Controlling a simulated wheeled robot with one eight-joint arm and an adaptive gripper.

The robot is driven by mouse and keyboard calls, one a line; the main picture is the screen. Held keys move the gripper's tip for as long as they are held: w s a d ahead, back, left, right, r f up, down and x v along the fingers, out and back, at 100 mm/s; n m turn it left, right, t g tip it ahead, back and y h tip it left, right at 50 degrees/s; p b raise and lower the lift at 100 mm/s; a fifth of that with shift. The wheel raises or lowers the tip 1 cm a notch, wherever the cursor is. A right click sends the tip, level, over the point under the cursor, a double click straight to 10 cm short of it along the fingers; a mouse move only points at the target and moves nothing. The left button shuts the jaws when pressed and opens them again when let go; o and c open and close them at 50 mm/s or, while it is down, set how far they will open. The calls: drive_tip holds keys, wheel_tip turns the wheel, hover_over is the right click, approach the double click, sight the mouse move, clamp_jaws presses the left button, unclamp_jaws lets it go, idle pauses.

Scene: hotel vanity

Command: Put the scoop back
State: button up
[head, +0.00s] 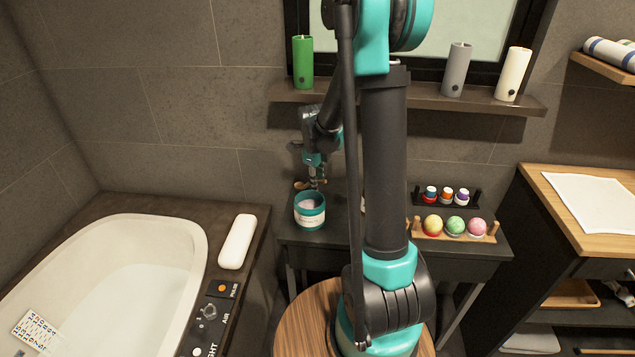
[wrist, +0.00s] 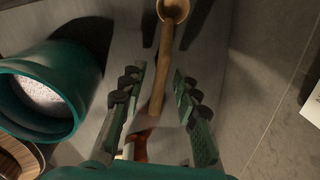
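The scoop (wrist: 154,95) has a pale wooden handle and a round bowl at the top of the wrist view. In the head view its bowl (head: 300,186) shows just left of my gripper (head: 316,183). In the wrist view my gripper (wrist: 162,100) is open, with the handle between its fingers. There is a clear gap on the right finger's side; I cannot tell whether the left finger touches the handle. A teal jar (head: 310,215) of white grains stands in front of my gripper, and it shows open at left in the wrist view (wrist: 70,95).
The jar stands on a dark table (head: 330,240). A rack of bath bombs (head: 455,236) and a small bottle rack (head: 446,203) stand to the right. Candles line the shelf (head: 395,97) above. A bathtub (head: 195,230) is at left. My arm hides the table's middle.

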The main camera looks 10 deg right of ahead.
wheel_tip(320, 180, up, 8)
drive_tip(key=shift+s+a+f, duration=0.2)
drive_tip(key=shift+s+a, duration=0.05)
drive_tip(key=shift+s, duration=0.1)
idle(1.4)
